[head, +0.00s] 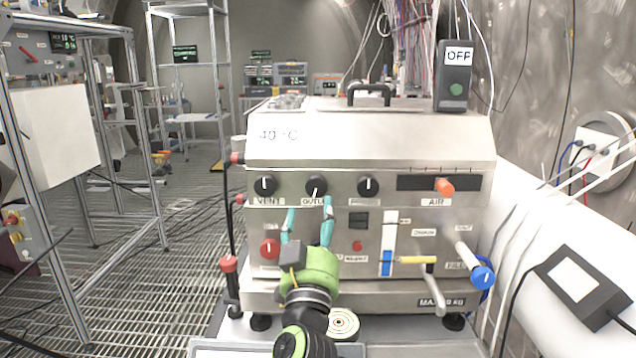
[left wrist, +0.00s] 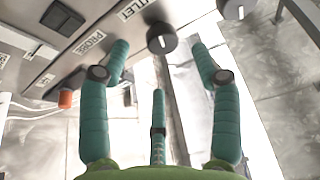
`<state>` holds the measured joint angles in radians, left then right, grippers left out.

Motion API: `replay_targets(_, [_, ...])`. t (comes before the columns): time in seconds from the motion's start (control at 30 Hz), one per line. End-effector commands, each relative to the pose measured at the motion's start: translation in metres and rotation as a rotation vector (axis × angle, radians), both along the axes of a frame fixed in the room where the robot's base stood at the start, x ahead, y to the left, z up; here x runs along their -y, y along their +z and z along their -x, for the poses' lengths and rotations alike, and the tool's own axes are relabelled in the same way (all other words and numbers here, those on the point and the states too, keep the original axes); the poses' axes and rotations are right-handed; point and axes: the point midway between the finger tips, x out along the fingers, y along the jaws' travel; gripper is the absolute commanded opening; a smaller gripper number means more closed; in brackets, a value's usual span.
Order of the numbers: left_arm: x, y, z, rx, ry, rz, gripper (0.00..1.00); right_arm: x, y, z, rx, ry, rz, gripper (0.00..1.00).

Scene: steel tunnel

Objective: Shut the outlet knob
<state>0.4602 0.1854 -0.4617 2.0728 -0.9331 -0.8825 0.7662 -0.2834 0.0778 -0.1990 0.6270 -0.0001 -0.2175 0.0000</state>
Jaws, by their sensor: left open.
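The outlet knob (head: 316,187) is a round black dial with a white mark, above the OUTLET label on the steel panel. The mark looks roughly vertical, in the lower part of the dial. My left gripper (head: 310,208) is open, its teal fingers pointing up just below the knob and partly covering the label. In the left wrist view, the outlet knob (left wrist: 161,38) shows in the gap between the two outer fingertips of the left gripper (left wrist: 158,46). I cannot tell whether the fingers touch it. My right gripper is in neither view.
The vent knob (head: 265,186) and another black knob (head: 368,186) flank the outlet knob. An orange knob (head: 444,186) sits farther right. A red knob (head: 269,248) is lower left, near the fingers. A yellow-handled valve (head: 418,260) and blue knob (head: 483,278) stick out at right.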

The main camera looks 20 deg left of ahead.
Motion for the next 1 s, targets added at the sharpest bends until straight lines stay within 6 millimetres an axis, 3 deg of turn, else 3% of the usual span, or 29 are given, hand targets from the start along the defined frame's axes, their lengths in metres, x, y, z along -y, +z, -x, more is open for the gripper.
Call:
replay_targets(0.17, [-0.003,0.009,-0.014,0.001,0.001,-0.003,0.64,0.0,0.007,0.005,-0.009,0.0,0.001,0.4])
replay_targets(0.47, [-0.013,0.025,-0.053,0.0,0.001,-0.004,0.64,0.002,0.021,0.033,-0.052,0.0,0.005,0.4])
replay_targets(0.87, [-0.016,0.026,-0.063,0.0,0.0,-0.001,0.64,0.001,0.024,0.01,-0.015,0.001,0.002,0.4])
replay_targets(0.9, [-0.016,0.026,-0.063,0.0,0.0,-0.001,0.56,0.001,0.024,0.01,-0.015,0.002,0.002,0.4])
replay_targets(1.0, [-0.016,0.026,-0.063,0.0,0.0,-0.001,0.16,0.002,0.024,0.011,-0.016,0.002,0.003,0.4])
